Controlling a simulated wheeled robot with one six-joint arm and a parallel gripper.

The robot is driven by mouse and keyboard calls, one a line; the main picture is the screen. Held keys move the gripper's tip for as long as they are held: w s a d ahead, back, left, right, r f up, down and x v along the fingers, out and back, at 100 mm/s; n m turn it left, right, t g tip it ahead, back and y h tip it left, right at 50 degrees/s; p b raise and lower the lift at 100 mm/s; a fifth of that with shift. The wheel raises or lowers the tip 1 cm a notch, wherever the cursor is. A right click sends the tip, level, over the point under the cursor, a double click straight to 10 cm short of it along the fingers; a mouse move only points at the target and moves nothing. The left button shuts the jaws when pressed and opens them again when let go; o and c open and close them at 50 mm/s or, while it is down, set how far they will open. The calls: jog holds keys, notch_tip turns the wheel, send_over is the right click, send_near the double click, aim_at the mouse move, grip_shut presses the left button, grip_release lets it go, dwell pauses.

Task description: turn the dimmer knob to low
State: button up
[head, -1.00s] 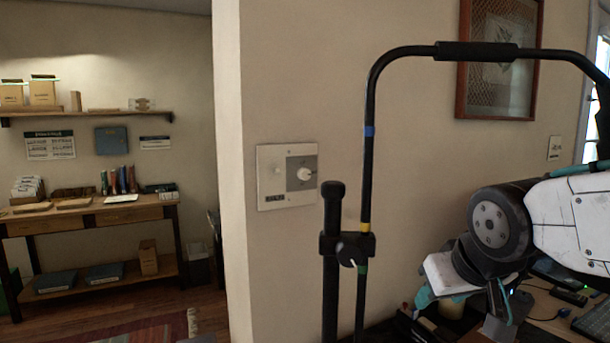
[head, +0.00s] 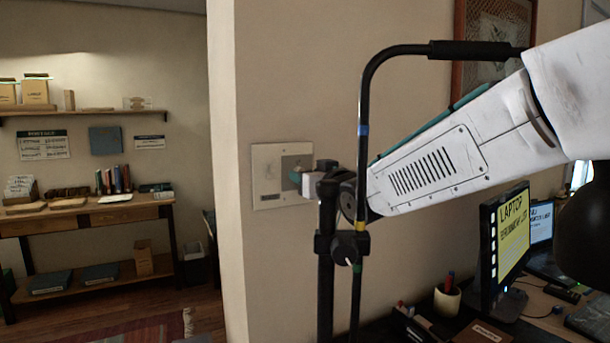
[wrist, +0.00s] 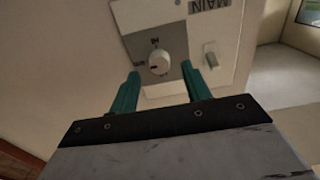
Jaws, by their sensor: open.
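The dimmer knob (wrist: 159,62) is a small round white knob on a grey panel of a white wall plate (head: 268,196). In the wrist view the plate appears upside down, with the word MAIN and markings around the knob. My gripper (wrist: 165,80) is open, its two teal fingers on either side of the knob and a little short of it; I cannot tell whether they touch it. In the head view my gripper (head: 297,177) is at the plate and hides the knob.
A small switch (wrist: 210,55) is beside the knob on the plate. A black upright frame (head: 366,110) stands before my arm. A monitor (head: 503,240) and a pen cup (head: 447,298) are on the desk at right. A wooden work table (head: 90,215) is at far left.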

jog(key=shift+x, duration=1.1)
jog(key=shift+c, duration=0.3)
jog(key=c, duration=0.9)
jog(key=shift+c, duration=0.2)
